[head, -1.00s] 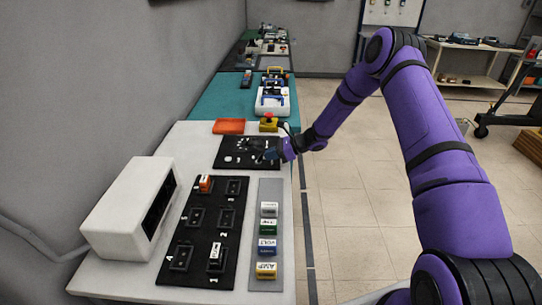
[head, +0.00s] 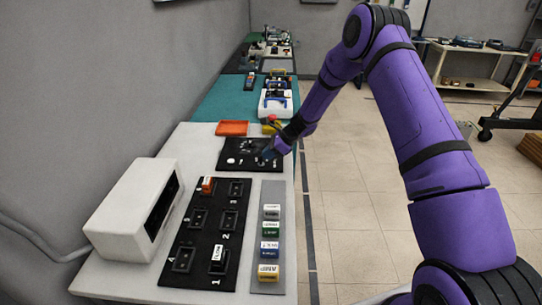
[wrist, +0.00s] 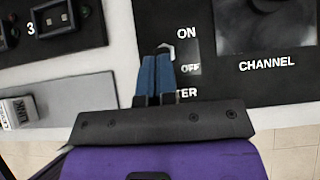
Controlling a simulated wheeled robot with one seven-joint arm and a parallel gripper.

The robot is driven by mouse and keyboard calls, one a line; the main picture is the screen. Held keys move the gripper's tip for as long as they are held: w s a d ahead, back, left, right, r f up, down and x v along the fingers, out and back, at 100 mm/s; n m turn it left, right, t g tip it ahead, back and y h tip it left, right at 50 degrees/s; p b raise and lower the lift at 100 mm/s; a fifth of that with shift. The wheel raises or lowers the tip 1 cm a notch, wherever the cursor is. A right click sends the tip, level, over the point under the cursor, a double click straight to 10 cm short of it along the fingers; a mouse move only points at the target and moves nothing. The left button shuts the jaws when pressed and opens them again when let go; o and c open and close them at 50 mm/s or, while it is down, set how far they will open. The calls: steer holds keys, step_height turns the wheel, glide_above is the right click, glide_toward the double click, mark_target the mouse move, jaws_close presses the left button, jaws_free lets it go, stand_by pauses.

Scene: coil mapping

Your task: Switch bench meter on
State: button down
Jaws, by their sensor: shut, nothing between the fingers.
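The bench meter looks to be the white box (head: 135,212) at the left of the bench; its dark front shows no readable display. The black control panel (head: 236,146) lies farther along the bench. In the wrist view, the panel (wrist: 270,88) carries ON, OFF and CHANNEL labels and a partly hidden word ending in "TER". A small pale switch tip (wrist: 166,46) shows beside the ON label. My gripper (wrist: 157,57) is shut and empty, its blue fingertips just below the switch tip; I cannot tell whether they touch it. In the head view my gripper (head: 270,153) is over the panel's right end.
A black board (head: 205,255) with numbered sockets holds an orange block and a white block. A grey strip (head: 267,220) beside it carries several coloured labelled blocks. An orange tray (head: 232,128) and a yellow box with a red button (head: 271,126) stand beyond the panel.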

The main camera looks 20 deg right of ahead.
steer(key=shift+w+a+r+g+h, duration=0.2)
steer(key=shift+a+g+h, duration=0.3)
steer(key=shift+h, duration=0.7)
steer(key=shift+a, duration=0.2)
steer(key=shift+r, duration=0.25)
steer(key=shift+r, duration=0.6)
steer(key=shift+r, duration=0.1)
steer(key=w+a+r+v, duration=0.1)
steer(key=v, duration=0.8)
steer(key=shift+s+r, duration=0.25)
steer(key=shift+s, duration=0.05)
steer(key=shift+a, duration=0.15)
